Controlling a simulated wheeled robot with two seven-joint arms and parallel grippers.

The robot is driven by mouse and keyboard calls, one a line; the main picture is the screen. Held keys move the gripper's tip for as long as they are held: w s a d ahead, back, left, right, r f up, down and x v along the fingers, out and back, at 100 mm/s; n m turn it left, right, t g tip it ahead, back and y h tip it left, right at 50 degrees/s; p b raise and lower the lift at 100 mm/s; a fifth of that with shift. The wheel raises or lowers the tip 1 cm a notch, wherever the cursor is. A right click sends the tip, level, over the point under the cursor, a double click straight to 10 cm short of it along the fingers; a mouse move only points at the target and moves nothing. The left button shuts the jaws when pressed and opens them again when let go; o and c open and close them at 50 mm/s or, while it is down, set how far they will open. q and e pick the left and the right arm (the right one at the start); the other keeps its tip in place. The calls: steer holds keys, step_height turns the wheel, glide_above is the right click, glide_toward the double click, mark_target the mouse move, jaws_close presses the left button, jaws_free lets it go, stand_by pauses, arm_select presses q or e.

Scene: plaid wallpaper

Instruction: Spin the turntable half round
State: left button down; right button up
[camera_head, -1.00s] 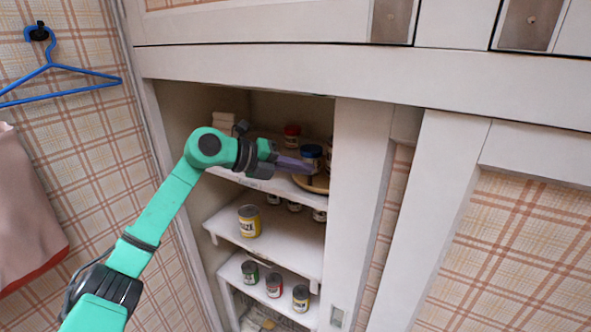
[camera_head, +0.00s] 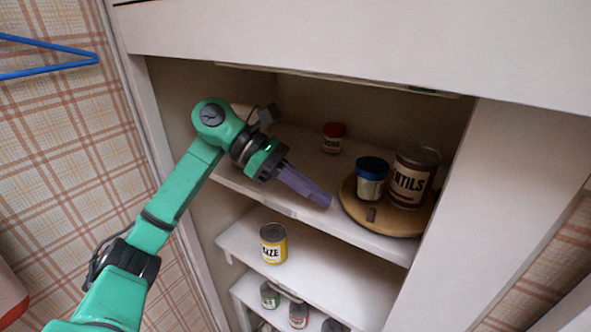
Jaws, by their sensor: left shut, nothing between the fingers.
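The turntable (camera_head: 390,226) is a round wooden disc on the cupboard's upper shelf, at its right side. A jar with a blue lid (camera_head: 370,181) and a larger can marked "ENTILS" (camera_head: 410,180) stand upright on it. The turntable's right edge is close to the cupboard's side post. My right gripper is out of view.
A red-lidded jar (camera_head: 333,137) stands behind on the upper shelf (camera_head: 300,170). A yellow can (camera_head: 273,243) stands on the shelf below, with several small cans on the lowest shelf. The right cupboard post (camera_head: 485,200) bounds the opening. A blue hanger (camera_head: 45,70) hangs at left.

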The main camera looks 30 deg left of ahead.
mark_target(367, 218)
arm_select(q)
steer(key=shift+p+x, duration=0.35)
steer(key=shift+x, duration=0.55)
steer(key=d, duration=0.1)
steer(key=d+p, duration=0.2)
steer(key=d, duration=0.1)
steer(key=shift+w+r, duration=0.1)
steer(key=shift+w, duration=0.2)
steer(key=shift+d, duration=0.2)
steer(key=shift+w+a+f, duration=0.1)
steer(key=shift+a+f, duration=0.05)
steer(key=shift+f, duration=0.1)
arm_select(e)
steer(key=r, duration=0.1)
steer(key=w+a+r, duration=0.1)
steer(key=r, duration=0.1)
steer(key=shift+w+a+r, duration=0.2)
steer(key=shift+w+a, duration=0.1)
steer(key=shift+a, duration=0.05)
arm_select(q)
steer(key=shift+d, duration=0.3)
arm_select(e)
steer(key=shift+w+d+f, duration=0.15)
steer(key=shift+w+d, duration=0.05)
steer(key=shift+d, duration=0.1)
